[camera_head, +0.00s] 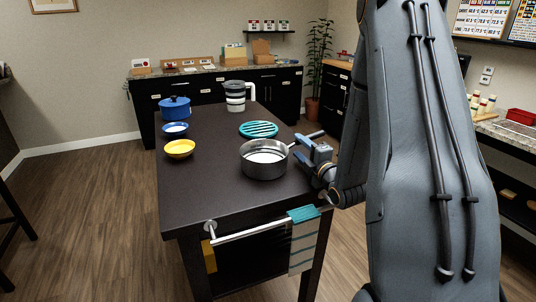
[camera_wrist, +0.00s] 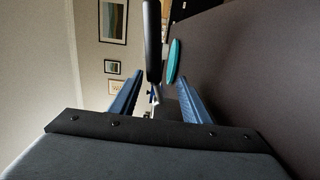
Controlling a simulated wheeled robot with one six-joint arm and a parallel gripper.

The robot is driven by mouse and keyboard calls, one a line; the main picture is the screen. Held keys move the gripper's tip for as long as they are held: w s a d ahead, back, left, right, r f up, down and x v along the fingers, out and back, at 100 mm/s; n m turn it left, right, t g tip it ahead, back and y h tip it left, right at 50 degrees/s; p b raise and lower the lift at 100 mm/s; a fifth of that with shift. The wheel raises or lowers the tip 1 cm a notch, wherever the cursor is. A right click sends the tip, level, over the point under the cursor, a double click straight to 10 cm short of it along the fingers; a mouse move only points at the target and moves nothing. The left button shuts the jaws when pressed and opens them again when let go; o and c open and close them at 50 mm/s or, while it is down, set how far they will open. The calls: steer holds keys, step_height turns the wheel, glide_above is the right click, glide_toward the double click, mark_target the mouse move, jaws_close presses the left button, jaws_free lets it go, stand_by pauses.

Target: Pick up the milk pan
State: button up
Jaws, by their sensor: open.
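The milk pan (camera_head: 264,172) is a round, steel-grey, open pan. It stands upright on the near right part of the dark table, and its handle (camera_head: 308,136) points right and back. My gripper (camera_head: 308,152) is close to the pan's right side, near the handle. In the wrist view my gripper's two blue fingers (camera_wrist: 157,95) are apart. A dark bar (camera_wrist: 152,42), apparently the pan's handle, shows between and beyond the fingertips. I cannot tell whether it touches them. The pan's body is not clearly seen there.
The dark table (camera_head: 205,200) also bears a teal striped dish (camera_head: 258,129), a yellow bowl (camera_head: 180,148), a blue bowl (camera_head: 175,128), a blue pot (camera_head: 174,108) and a white-and-dark jug (camera_head: 235,96). A towel (camera_head: 303,240) hangs on the front rail. The table's front left is clear.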

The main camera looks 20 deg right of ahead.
steer(key=shift+w+d+r, duration=0.3)
steer(key=shift+w+r, duration=0.05)
steer(key=shift+w, duration=0.1)
steer(key=w, duration=0.1)
steer(key=w+p, duration=0.1)
steer(key=w, duration=0.1)
steer(key=w+p, duration=0.1)
steer(key=shift+w+a+r, duration=0.15)
steer(key=shift+a+r, duration=0.05)
steer(key=shift+r, duration=0.1)
steer(key=shift+w+d+f+p, duration=0.15)
steer(key=shift+w+p, duration=0.2)
steer(key=shift+w, duration=0.4)
jaws_close()
